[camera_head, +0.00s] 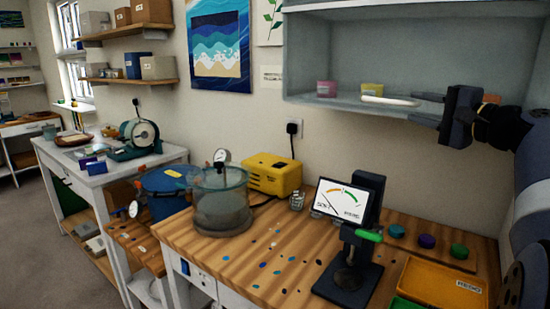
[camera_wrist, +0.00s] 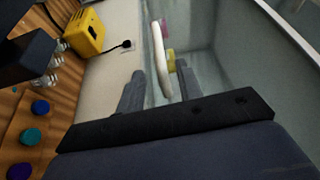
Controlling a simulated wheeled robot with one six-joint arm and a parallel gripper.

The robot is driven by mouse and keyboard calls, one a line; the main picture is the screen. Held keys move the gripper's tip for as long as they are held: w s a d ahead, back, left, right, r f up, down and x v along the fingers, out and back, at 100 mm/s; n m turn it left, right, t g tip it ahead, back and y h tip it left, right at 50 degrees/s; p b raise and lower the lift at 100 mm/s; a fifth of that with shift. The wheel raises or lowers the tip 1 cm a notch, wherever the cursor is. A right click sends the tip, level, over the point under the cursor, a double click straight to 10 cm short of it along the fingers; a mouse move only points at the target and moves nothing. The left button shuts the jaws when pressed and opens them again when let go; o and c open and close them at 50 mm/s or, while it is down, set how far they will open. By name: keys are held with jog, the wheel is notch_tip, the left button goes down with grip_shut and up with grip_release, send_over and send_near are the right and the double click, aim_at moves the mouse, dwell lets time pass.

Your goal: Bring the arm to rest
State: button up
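My gripper (camera_head: 414,108) is at the right of the head view, raised in front of the grey open cabinet (camera_head: 330,50). Its fingers point left, toward the cabinet. In the wrist view my gripper (camera_wrist: 160,69) has its two dark fingers spread apart. A white rod (camera_head: 390,100) lies at the cabinet's lower edge. In the wrist view the white rod (camera_wrist: 158,50) shows between the fingers, with a clear gap on either side. No contact shows. My arm enters from the right edge of the head view.
A gauge stand (camera_head: 347,278) with a dial is on the wooden bench (camera_head: 255,275) below. An orange tray (camera_head: 440,285), several coloured pucks, a clear pot (camera_head: 221,205) and a yellow box (camera_head: 272,175) are also there. Pink (camera_head: 326,89) and yellow (camera_head: 372,89) containers sit in the cabinet.

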aim_at(401, 103)
jog(key=shift+v, duration=0.9)
jog(key=x, duration=0.4)
jog(key=p+x, duration=0.1)
jog(key=x, duration=0.3)
jog(key=shift+s+a+r, duration=0.1)
jog(key=shift+s+a, duration=0.1)
jog(key=shift+a, duration=0.1)
jog(key=s+a+r+m+g+p, duration=0.4)
jog(key=s+a+r+m+p, duration=0.5)
jog(key=s+r+p, duration=0.7)
jog(key=f+v, duration=0.1)
jog(key=v, duration=0.7)
jog(key=shift+d+p, duration=0.3)
jog(key=shift+s, duration=0.1)
